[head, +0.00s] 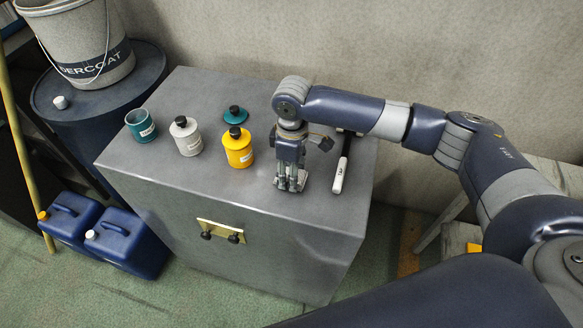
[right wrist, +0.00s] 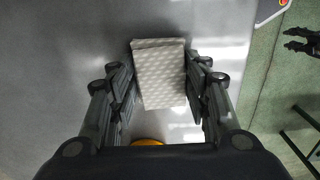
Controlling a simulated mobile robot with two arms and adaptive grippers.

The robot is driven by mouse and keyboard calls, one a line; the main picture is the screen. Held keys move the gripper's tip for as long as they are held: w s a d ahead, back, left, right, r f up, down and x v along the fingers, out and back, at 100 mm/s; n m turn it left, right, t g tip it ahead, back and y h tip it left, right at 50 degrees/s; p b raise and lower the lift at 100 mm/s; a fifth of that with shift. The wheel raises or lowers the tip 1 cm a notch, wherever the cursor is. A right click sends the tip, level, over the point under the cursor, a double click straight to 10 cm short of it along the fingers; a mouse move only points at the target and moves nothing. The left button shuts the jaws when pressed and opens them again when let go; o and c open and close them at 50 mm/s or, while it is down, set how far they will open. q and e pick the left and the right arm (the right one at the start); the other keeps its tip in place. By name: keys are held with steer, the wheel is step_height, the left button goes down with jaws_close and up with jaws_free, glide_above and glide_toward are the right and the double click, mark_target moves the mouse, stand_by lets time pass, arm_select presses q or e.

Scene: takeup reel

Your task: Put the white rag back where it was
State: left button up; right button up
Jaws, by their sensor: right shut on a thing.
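The white rag (right wrist: 160,72) is a folded, dimpled white block in the right wrist view. It sits between the two fingers of my right gripper (head: 290,186), which is shut on it. In the head view the gripper points straight down at the top of the grey cabinet (head: 215,190), near its front right part, and the fingers mostly hide the rag. I cannot tell whether the rag touches the cabinet top.
Left of the gripper stand a yellow bottle (head: 238,149), a grey bottle (head: 186,138), an open teal can (head: 140,126) and a teal lid (head: 235,115). A white-handled tool (head: 340,174) lies close on the right. The cabinet's front left top is clear.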

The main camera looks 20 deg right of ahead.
steer(key=o, duration=1)
steer(key=shift+f, duration=0.1)
steer(key=shift+r, duration=0.2)
arm_select(q)
steer(key=f+b, duration=0.3)
steer(key=shift+s+f, duration=0.2)
steer(key=shift+s, duration=0.15)
arm_select(e)
step_height(320, 180, up, 12)
steer(key=shift+f, duration=0.1)
arm_select(q)
steer(key=shift+s, duration=0.1)
